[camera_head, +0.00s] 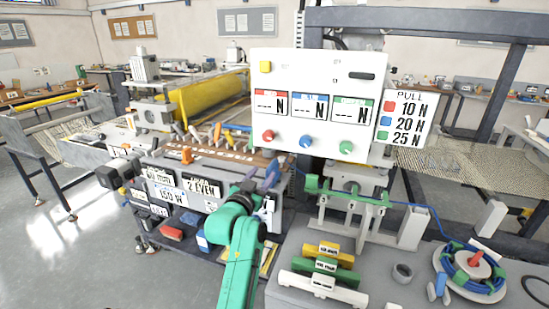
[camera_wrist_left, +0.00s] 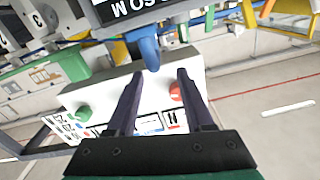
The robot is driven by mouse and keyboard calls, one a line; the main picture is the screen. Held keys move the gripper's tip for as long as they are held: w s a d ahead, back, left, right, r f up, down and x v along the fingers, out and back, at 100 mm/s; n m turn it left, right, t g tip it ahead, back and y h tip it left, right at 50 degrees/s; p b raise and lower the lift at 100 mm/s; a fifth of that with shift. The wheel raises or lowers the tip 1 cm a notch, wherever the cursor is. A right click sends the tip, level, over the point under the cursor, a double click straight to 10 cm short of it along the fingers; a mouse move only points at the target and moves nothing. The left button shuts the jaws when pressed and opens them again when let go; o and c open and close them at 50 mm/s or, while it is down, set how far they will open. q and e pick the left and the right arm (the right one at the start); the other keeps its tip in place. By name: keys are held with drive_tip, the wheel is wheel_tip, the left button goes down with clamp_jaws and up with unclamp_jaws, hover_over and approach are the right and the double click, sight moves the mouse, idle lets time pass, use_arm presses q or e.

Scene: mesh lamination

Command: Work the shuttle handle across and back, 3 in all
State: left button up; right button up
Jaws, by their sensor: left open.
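My left gripper (camera_head: 262,178) is open and empty at the right end of the front machine, its fingers pointing up and away. In the left wrist view, the same gripper (camera_wrist_left: 160,74) has its two dark fingers apart. A blue rounded knob or handle (camera_wrist_left: 148,52) shows just beyond and between the fingertips, and no finger is seen touching it. I cannot tell whether it is the shuttle handle. An orange block-like handle (camera_head: 186,154) stands on the brown rail (camera_head: 222,153) of the machine, left of my gripper. My right gripper is not in view.
A white panel (camera_head: 300,72) with red, blue and green knobs stands above and behind my left gripper. A green clamp-like bar (camera_head: 346,192) is to its right. Yellow, green and white labelled blocks (camera_head: 323,265) and a cable reel (camera_head: 470,270) lie on the grey bench.

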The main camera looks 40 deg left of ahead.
sight(274, 160)
use_arm(q)
drive_tip(key=x, duration=0.4)
drive_tip(key=d+p+x, duration=0.1)
drive_tip(key=x, duration=0.1)
drive_tip(key=shift+w+f, duration=0.1)
drive_tip(key=x, duration=0.3)
drive_tip(key=shift+a+f, duration=0.15)
drive_tip(key=shift+f, duration=0.1)
drive_tip(key=shift+w+a+p, duration=0.15)
drive_tip(key=shift+w+p, duration=0.05)
drive_tip(key=shift+p, duration=0.1)
clamp_jaws()
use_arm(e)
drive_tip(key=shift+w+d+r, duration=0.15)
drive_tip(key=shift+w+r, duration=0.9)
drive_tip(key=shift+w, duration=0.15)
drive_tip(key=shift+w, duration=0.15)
